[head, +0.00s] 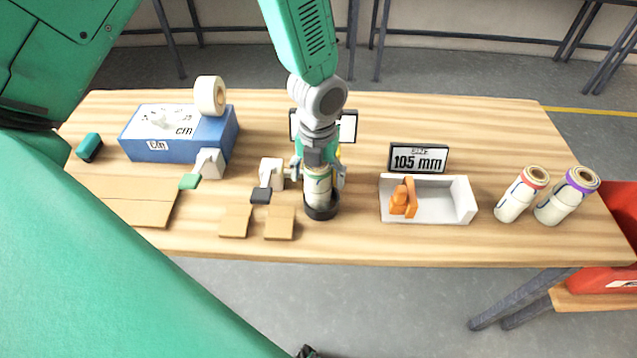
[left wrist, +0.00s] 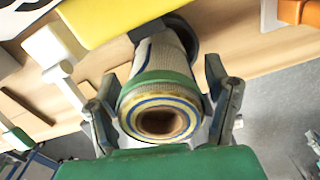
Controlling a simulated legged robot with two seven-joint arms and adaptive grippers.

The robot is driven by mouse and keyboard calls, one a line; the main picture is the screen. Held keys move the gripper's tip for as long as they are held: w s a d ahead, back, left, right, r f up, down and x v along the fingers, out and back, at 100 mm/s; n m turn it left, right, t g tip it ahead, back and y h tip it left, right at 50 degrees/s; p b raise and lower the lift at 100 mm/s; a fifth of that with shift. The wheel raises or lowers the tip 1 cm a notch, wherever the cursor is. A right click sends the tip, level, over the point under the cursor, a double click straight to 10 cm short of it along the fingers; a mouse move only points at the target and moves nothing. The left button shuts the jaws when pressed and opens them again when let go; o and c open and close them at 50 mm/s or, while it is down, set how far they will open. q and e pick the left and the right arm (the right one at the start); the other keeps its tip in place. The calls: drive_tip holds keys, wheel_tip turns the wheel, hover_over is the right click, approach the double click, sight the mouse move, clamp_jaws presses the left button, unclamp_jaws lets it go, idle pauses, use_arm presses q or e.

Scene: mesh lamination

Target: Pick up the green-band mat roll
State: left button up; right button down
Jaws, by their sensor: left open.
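The green-band mat roll (head: 318,190) stands in a black round holder (head: 322,212) near the table's front edge, mostly hidden by my left gripper. In the left wrist view its green band (left wrist: 158,79) and hollow brown core show close up. My left gripper (head: 318,178) is open, pointing down, with a finger on either side of the roll's top end. In the left wrist view the fingers (left wrist: 165,112) flank the roll, with a narrow gap at the right; contact on the left is unclear.
A white tray (head: 446,208) holds an orange piece (head: 404,198) before a "105 mm" sign (head: 418,159). A blue box (head: 180,140), tape roll (head: 210,96) and brown pads (head: 280,222) are left.

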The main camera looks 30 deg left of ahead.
use_arm(q)
drive_tip(key=shift+f, duration=0.55)
drive_tip(key=shift+r, duration=0.15)
drive_tip(key=c, duration=1.4)
